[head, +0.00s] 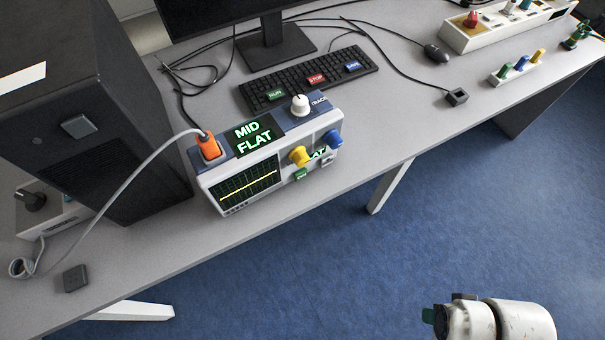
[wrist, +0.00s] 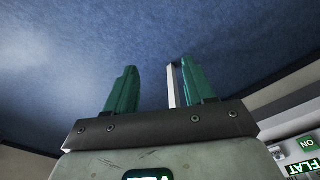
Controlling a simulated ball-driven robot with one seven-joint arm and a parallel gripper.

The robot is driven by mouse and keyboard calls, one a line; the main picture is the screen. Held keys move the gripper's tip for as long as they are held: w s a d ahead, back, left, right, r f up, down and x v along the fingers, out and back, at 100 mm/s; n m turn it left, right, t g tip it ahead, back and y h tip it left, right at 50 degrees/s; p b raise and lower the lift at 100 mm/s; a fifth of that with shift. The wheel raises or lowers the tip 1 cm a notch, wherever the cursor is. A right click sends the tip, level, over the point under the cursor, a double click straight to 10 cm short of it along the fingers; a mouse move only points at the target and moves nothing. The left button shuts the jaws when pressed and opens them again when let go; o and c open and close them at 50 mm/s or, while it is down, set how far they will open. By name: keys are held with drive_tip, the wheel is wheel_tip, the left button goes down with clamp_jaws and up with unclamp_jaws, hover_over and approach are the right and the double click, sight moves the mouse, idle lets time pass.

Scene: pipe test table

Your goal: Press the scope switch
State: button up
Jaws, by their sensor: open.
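The scope (head: 213,184) stands on the grey table in the head view. Its screen shows a flat yellow trace, and a display on top reads MID FLAT. Its front has a yellow knob (head: 299,156), a blue knob (head: 330,139), a green label (head: 301,174) and a small pale switch-like part (head: 327,160), too small to read its position. In the wrist view a green ON label (wrist: 308,144) and FLAT text show at the lower right. My gripper (wrist: 158,66) has green fingers apart with nothing between them. It is away from the scope, over the blue floor.
A dark computer case (head: 110,130) stands left. A keyboard (head: 308,78) and mouse (head: 436,53) lie behind. The floor in front is free.

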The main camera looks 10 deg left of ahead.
clamp_jaws()
idle(1.4)
